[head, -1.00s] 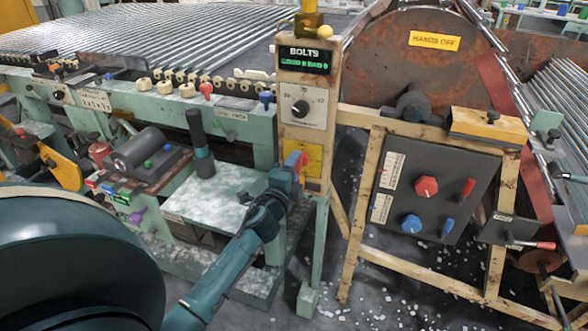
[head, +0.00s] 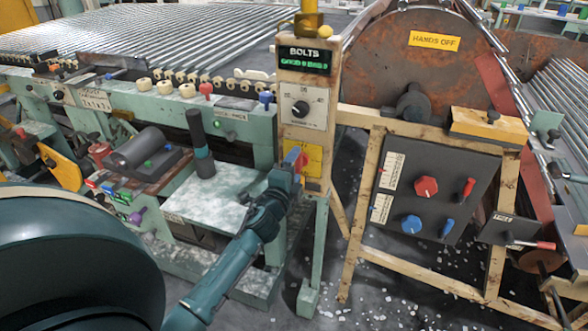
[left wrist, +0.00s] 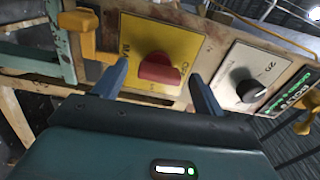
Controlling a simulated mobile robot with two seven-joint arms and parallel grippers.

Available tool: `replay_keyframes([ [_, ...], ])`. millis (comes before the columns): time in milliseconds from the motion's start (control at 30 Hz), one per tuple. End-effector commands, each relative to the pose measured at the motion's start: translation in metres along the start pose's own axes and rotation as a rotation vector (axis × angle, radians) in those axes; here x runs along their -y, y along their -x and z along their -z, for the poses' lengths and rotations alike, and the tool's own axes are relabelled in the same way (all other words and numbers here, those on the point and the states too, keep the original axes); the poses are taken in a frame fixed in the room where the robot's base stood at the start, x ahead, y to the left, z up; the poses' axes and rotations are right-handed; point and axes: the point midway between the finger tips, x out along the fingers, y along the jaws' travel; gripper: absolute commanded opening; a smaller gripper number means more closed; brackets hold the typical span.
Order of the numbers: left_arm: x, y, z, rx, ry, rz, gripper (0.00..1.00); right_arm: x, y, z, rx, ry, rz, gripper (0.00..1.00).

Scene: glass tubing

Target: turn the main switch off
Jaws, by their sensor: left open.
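The main switch looks to be a red knob (left wrist: 160,69) on a yellow plate (left wrist: 185,35) in the left wrist view. The plate's lettering is partly hidden and hard to read. In the head view the yellow plate (head: 314,160) is low on the beige post, with the red knob partly hidden by my gripper. My left gripper (left wrist: 158,80) is open, with one blue finger on each side of the knob in the left wrist view. I cannot tell whether the fingers touch it. In the head view my left gripper (head: 290,163) is close against the plate. My right gripper is not in view.
Above the plate are a black dial (head: 300,109) and a BOLTS display (head: 305,59). A yellow hook-like part (left wrist: 80,25) is beside the plate. A dark panel (head: 450,180) with red and blue knobs stands right. A small speckled table (head: 215,200) is left of the post.

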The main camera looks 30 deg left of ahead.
Motion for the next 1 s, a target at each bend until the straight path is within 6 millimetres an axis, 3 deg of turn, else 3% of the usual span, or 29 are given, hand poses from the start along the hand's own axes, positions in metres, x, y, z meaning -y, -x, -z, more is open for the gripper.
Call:
replay_keyframes([
  [133,0.0,0.004,0.0,0.0,-0.001,-0.001,0.71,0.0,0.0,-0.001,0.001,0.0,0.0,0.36],
  [267,-0.001,0.02,0.0,0.0,0.0,-0.002,0.71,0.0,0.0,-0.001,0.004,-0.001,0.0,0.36],
  [700,-0.001,0.111,0.0,0.001,0.0,-0.002,0.71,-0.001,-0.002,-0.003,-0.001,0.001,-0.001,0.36],
  [1000,0.0,0.132,0.0,0.0,-0.001,0.0,0.71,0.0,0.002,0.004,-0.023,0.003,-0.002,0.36],
])
